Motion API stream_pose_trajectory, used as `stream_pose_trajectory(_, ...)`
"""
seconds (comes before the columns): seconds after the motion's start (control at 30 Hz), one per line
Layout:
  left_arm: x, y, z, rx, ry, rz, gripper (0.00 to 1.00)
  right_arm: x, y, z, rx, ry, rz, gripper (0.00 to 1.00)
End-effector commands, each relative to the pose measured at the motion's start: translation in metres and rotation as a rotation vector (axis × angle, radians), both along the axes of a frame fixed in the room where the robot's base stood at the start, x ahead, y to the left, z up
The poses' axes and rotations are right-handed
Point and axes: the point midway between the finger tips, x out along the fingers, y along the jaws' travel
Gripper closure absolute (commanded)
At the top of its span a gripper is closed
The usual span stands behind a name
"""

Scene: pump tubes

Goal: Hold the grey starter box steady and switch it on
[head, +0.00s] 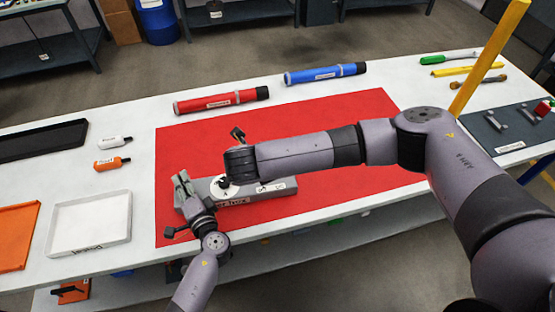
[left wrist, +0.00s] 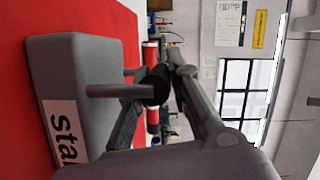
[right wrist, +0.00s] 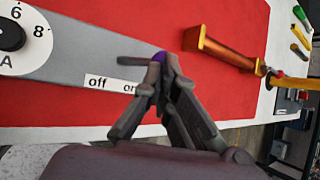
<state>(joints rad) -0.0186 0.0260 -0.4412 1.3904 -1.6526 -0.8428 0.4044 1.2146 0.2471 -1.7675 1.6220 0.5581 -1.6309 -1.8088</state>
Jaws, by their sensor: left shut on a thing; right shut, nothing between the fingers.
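The grey starter box (head: 262,197) lies on the red mat (head: 355,123). My left gripper (head: 181,183) is at its left end. In the left wrist view, the box (left wrist: 85,70) fills the left side, and a grey bar (left wrist: 112,90) sticks out of it to the left fingers (left wrist: 157,85), which are shut on part of the box. In the right wrist view, my right gripper (right wrist: 164,62) is shut and empty at the tip of a grey lever (right wrist: 132,62), above the off/on label (right wrist: 110,84). Contact is unclear. My right wrist hides these fingers in the head view.
A white dial (head: 226,190) sits on the box. Red (head: 222,100) and blue (head: 325,74) tubes lie behind the mat. A yellow post (head: 488,62) stands at right. The mat's right side is mostly clear.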

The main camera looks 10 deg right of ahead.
Motion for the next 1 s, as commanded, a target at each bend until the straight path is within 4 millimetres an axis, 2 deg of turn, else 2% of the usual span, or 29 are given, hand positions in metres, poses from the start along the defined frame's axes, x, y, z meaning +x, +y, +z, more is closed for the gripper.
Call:
stream_pose_trajectory(0.17,0.0,0.0,-0.001,0.0,0.001,0.001,1.0,-0.002,0.004,0.002,0.001,-0.001,0.001,1.0)
stream_pose_trajectory(0.27,0.0,0.0,-0.001,-0.001,0.002,0.001,1.0,-0.008,0.008,0.011,0.001,-0.001,0.003,1.0)
stream_pose_trajectory(0.7,0.0,0.0,-0.001,-0.001,0.002,0.001,1.0,-0.062,0.041,0.081,0.003,-0.001,0.004,1.0)
stream_pose_trajectory(0.83,0.0,0.0,-0.001,-0.001,0.002,0.001,1.0,-0.073,0.047,0.095,0.001,-0.002,0.003,1.0)
stream_pose_trajectory(1.0,0.0,0.0,-0.001,0.0,0.001,0.001,1.0,-0.079,0.051,0.103,0.001,-0.001,0.0,1.0)
